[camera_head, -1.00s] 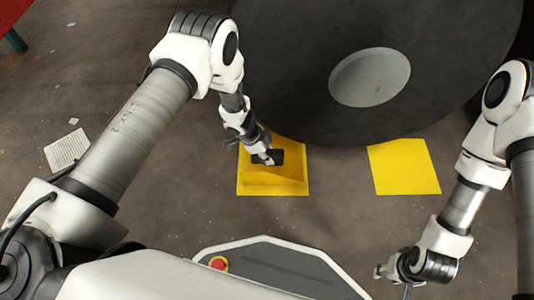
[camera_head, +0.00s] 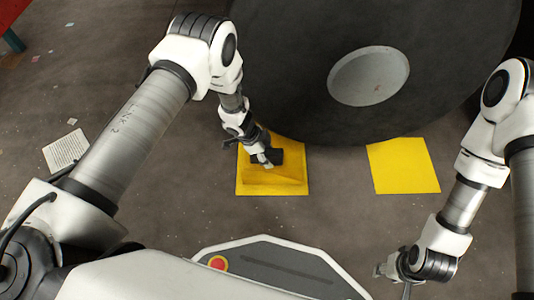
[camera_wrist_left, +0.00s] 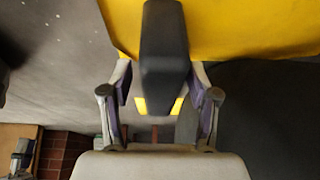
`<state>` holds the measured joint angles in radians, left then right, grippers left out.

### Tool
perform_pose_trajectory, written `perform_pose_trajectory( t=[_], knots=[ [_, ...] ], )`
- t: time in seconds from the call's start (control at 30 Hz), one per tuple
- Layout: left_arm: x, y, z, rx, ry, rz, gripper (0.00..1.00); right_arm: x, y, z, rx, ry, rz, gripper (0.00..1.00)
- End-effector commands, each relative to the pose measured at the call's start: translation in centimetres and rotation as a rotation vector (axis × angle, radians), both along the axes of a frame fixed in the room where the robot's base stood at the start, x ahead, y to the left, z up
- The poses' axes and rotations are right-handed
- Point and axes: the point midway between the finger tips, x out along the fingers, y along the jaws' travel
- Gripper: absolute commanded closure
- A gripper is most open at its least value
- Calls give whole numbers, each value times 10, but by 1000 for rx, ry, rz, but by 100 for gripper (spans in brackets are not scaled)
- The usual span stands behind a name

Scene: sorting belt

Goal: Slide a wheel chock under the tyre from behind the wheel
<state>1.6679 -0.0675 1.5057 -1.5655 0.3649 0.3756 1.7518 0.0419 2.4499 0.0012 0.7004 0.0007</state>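A yellow chock (camera_head: 272,180) with a black handle lies on the floor at the lower left of the big dark wheel (camera_head: 280,70). Its upper end is close to the tyre; I cannot tell whether they touch. My left gripper (camera_head: 265,158) is down at the handle. In the left wrist view the fingers stand on either side of the black handle (camera_wrist_left: 164,55), very near it, with the yellow body (camera_wrist_left: 250,28) beyond. Whether they press on it is not clear. My right gripper (camera_head: 385,270) is low at the right, away from the chock; its fingers are too small to judge.
A second yellow square shape (camera_head: 404,167) lies on the floor right of the chock, below the tyre. A printed sheet (camera_head: 66,151) lies at the left. Bare floor (camera_head: 345,215) is free between the yellow shapes and my base.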

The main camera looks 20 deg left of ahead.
Motion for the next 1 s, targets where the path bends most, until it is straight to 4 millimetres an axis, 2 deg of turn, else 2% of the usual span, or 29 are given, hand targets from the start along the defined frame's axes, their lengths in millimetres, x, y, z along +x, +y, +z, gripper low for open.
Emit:
perform_pose_trajectory(
  t=[0.13,0.23,0.5,0.63,0.77,1.0],
  knots=[
    [-1,2,3,0,0,1,40,0,0,0,0,0,0,60],
    [-1,7,16,0,0,2,40,0,0,0,0,0,0,60],
    [-10,31,79,0,-2,3,40,0,0,0,0,0,0,60],
    [-13,39,101,0,-2,1,40,0,0,0,0,0,0,60],
    [-15,43,110,0,0,0,40,0,0,0,0,0,0,60],
    [-16,43,111,0,0,0,40,0,0,1,0,-1,-1,60]
  ],
)
